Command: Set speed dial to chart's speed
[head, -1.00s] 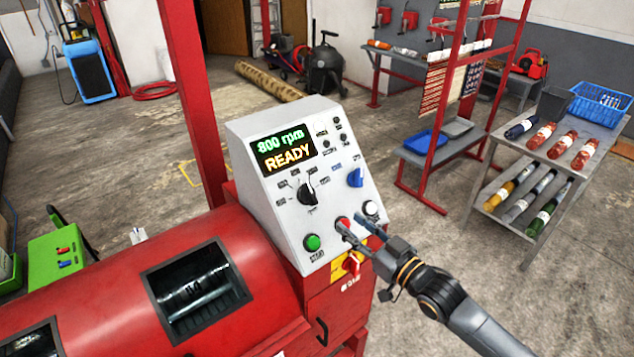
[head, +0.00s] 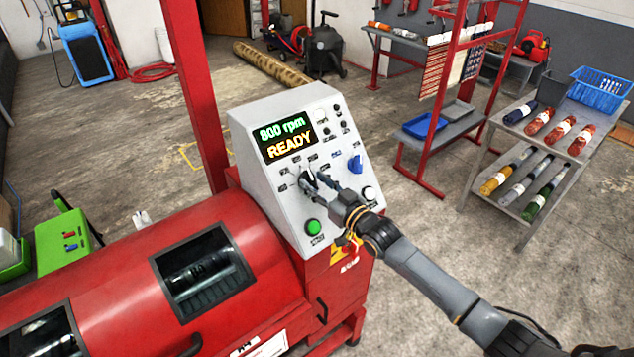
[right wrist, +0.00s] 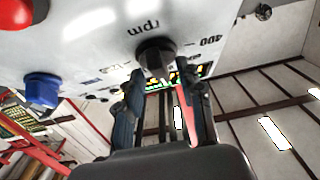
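The black speed dial (right wrist: 155,52) is on the grey sloped control panel (head: 262,172), with "rpm" and "400" printed near it in the right wrist view. The display (head: 286,138) above it reads 800 rpm in green and READY in orange. My right gripper (head: 318,182) is at the dial and partly hides it in the head view. In the right wrist view its fingers (right wrist: 162,92) are apart, with the dial at the gap between their tips; I cannot tell whether they touch it. I see no readable speed chart. My left gripper is out of view.
Close to the dial are a green button (head: 313,228), a white button (head: 369,194) and a blue knob (head: 355,163). The red drum machine (head: 130,285) fills the lower left. A red post (head: 187,90) stands behind it.

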